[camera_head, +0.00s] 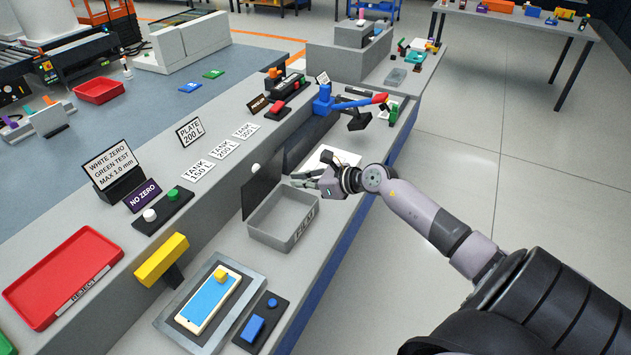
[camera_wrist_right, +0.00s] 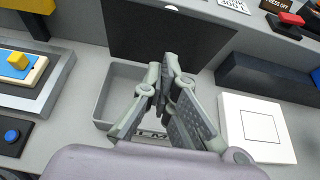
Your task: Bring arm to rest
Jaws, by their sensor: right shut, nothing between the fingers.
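My right arm (camera_head: 430,215) reaches in from the lower right of the head view. My right gripper (camera_head: 305,181) is shut and empty, above the bench near the right rim of the grey bin. In the right wrist view the fingers (camera_wrist_right: 163,85) meet at their tips with nothing between them, in front of the grey bin (camera_wrist_right: 110,92). The bin also shows in the head view (camera_head: 268,238), with a label on its front wall. My left gripper is not in view.
A dark upright panel (camera_head: 262,185) stands behind the bin. A white square plate (camera_wrist_right: 258,128) lies right of the gripper. A blue and red lever (camera_head: 350,104) stands further along the bench. A red reject tray (camera_head: 62,275) sits left. The floor right of the bench is clear.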

